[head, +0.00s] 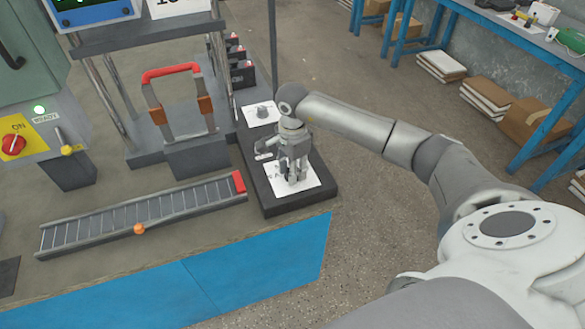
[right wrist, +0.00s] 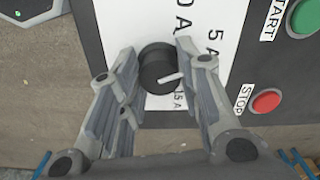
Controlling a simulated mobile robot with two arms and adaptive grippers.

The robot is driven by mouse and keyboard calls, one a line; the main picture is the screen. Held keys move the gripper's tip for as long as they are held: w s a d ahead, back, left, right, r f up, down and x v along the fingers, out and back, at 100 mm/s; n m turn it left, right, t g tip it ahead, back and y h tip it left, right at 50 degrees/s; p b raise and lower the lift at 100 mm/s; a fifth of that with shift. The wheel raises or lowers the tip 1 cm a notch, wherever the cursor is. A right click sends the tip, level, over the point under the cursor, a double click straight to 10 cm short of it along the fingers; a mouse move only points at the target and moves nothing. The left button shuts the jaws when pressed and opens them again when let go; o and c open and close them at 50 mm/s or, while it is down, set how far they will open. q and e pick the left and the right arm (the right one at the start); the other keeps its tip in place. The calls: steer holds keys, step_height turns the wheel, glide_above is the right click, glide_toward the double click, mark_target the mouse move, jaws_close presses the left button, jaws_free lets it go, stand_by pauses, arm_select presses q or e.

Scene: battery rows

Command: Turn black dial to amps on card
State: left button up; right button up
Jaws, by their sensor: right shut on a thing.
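The black dial (right wrist: 157,68) sits between the fingertips of my right gripper (right wrist: 160,72) in the right wrist view, and the gripper is shut on it. The dial's white pointer line points right and slightly up in that view. The white scale plate (right wrist: 198,30) around it bears amp labels, among them 5 A and 15 A; one at the top is partly cut off. In the head view my right gripper (head: 292,165) reaches down onto this plate (head: 308,184) and hides the dial. A white card (head: 180,8) at the top edge is cut off. My left gripper is out of view.
A grey knob (head: 262,111) on another white plate stands behind my right gripper. START (right wrist: 303,18) and STOP (right wrist: 266,101) buttons lie to the right in the wrist view. A red-handled frame (head: 170,72) and a roller track (head: 140,212) are to the left on the bench.

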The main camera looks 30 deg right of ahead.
steer(key=shift+m, duration=0.4)
steer(key=shift+c, duration=0.3)
steer(key=m+b, duration=0.1)
steer(key=m, duration=0.6)
steer(key=shift+m+b, duration=0.3)
steer(key=m, duration=0.4)
steer(key=shift+m, duration=0.3)
steer(key=m, duration=0.4)
steer(key=shift+r+m, duration=0.1)
steer(key=shift+m, duration=0.3)
steer(key=o, duration=1.1)
steer(key=shift+c, duration=0.2)
